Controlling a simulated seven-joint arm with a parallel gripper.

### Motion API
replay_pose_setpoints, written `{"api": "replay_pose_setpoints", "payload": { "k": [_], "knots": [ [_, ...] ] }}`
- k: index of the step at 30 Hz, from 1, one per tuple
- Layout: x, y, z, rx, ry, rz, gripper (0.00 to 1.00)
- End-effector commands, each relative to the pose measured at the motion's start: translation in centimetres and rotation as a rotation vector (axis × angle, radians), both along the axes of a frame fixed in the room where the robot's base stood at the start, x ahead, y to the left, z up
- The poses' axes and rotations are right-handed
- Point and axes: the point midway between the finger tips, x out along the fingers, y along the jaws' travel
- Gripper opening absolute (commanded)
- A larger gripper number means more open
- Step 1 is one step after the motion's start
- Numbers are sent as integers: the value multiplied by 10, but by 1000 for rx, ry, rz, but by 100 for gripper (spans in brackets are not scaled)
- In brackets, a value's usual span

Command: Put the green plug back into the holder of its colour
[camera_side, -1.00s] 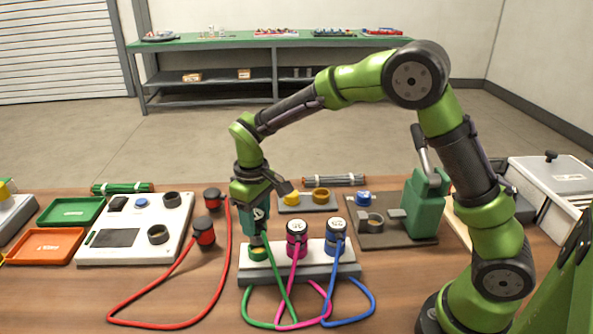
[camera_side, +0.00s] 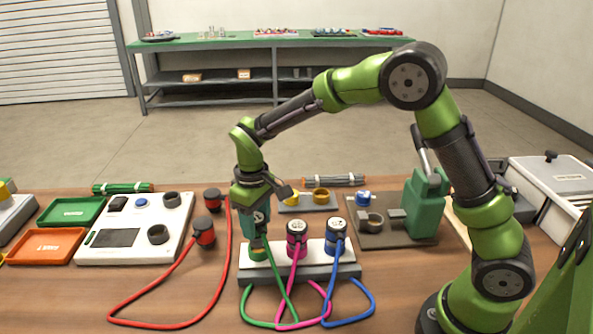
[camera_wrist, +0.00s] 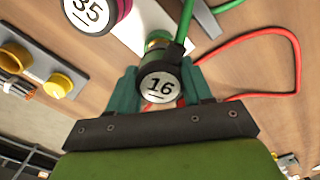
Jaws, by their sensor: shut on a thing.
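My gripper (camera_side: 257,236) is shut on the green plug (camera_wrist: 160,86), which has a black cap with a white label reading 16 and a green cable. In the side view the plug is upright at the left end of the white holder block (camera_side: 318,268), at the green-ringed holder (camera_side: 258,254). The fingers hide much of the plug, and I cannot tell how deep it sits. The pink plug (camera_side: 297,238) and the blue plug (camera_side: 336,236) stand in the same block to the right.
Green, pink and blue cables loop in front of the block. A red cable (camera_side: 190,321) joins two red plugs (camera_side: 204,232) at a white panel (camera_side: 135,256). A green clamp device (camera_side: 427,205) stands at the right.

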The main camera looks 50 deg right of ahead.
Motion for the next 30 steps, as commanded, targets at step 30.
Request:
{"api": "replay_pose_setpoints", "payload": {
  "k": [30],
  "knots": [
    [0, 0, -21, 0, 1, -1, 13]
  ]
}}
